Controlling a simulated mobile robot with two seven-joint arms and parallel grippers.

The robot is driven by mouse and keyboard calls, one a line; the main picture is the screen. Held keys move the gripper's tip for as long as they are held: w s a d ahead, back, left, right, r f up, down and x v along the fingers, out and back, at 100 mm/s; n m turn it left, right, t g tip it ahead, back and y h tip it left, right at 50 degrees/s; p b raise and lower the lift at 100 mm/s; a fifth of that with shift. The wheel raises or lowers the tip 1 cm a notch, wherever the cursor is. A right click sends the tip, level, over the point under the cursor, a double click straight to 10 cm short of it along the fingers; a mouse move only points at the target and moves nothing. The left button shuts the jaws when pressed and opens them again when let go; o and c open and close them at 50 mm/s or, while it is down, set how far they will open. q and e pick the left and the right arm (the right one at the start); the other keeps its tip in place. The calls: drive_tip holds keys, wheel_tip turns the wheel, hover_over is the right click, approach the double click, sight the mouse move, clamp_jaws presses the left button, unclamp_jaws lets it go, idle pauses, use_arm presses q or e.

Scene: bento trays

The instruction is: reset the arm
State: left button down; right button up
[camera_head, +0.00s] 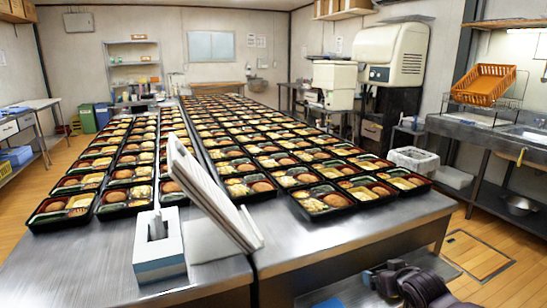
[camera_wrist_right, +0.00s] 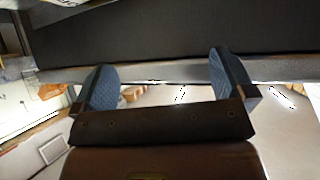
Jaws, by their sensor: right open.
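My right gripper (camera_wrist_right: 164,78) shows in the right wrist view with its two blue padded fingers spread wide apart. Nothing is between the fingers. My right arm shows at the bottom right of the head view, low beside the front edge of the steel table (camera_head: 345,238), apart from the trays. My left arm and gripper are not in the head view.
Long rows of filled black bento trays (camera_head: 325,202) cover the table. An orange basket (camera_head: 484,84) sits above the sink at right. Wooden floor lies open between table and sink.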

drive_tip(key=s+a+f+n+t+y+p, duration=0.1)
drive_tip(key=s+a+t, duration=0.15)
drive_tip(key=s, duration=0.75)
drive_tip(key=s+a+n+t+p, duration=0.1)
drive_tip(key=s+a+n+p, duration=0.15)
drive_tip(key=s, duration=0.85)
use_arm(q)
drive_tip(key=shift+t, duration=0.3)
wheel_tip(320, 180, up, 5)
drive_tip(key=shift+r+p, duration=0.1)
drive_tip(key=shift+p, duration=0.6)
use_arm(e)
drive_tip(key=s+d+f+m+g+h, duration=0.1)
drive_tip(key=s+f+m+g, duration=0.1)
drive_tip(key=s, duration=0.8)
drive_tip(key=s+d+f+m+g+h, duration=0.1)
drive_tip(key=s+f, duration=0.4)
drive_tip(key=s, duration=0.6)
drive_tip(key=shift+s+d+m+g, duration=0.15)
drive_tip(key=shift+s+m+g, duration=0.2)
drive_tip(key=shift+m, duration=0.3)
